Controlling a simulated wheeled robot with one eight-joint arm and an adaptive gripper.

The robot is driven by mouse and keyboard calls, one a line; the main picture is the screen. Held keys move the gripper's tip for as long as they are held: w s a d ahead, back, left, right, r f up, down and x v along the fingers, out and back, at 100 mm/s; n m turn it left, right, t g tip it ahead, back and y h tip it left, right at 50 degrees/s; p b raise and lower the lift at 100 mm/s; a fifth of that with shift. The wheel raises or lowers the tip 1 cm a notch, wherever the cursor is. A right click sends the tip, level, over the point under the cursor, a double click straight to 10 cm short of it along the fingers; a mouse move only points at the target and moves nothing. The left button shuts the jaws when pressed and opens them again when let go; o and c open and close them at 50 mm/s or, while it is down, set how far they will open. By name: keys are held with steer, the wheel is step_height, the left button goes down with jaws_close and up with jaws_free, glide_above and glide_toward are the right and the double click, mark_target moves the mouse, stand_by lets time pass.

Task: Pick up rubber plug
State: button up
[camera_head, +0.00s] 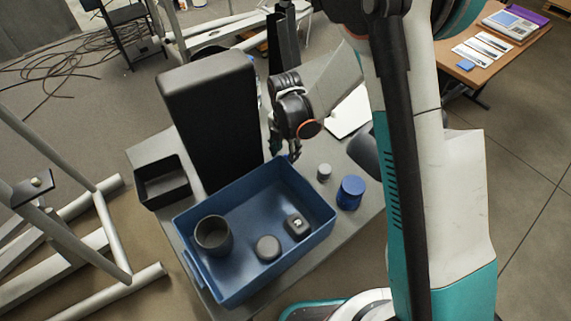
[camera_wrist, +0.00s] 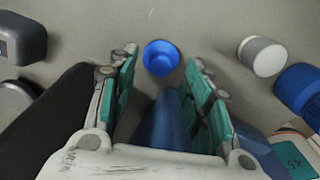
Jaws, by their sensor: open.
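In the wrist view a small blue round piece with a raised centre (camera_wrist: 160,58), which looks like the rubber plug, lies on the grey surface beyond my fingertips, roughly centred between them. I cannot pick it out in the head view, where my gripper or the tray may hide it. My gripper (camera_head: 285,150) is over the far edge of the blue tray (camera_head: 208,288). In the wrist view my gripper (camera_wrist: 158,65) is open, with nothing between its fingers.
A small grey cylinder (camera_head: 324,172) and a blue cylinder (camera_head: 351,193) stand right of the tray. The tray holds a dark cup (camera_head: 212,236), a round grey piece (camera_head: 267,248) and a small grey block (camera_head: 297,226). A black box (camera_head: 162,183) and tall black panel (camera_head: 215,110) stand left.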

step_height(320, 180, down, 2)
steer(key=shift+f, duration=0.15)
steer(key=c, duration=0.8)
steer(key=shift+r, duration=0.2)
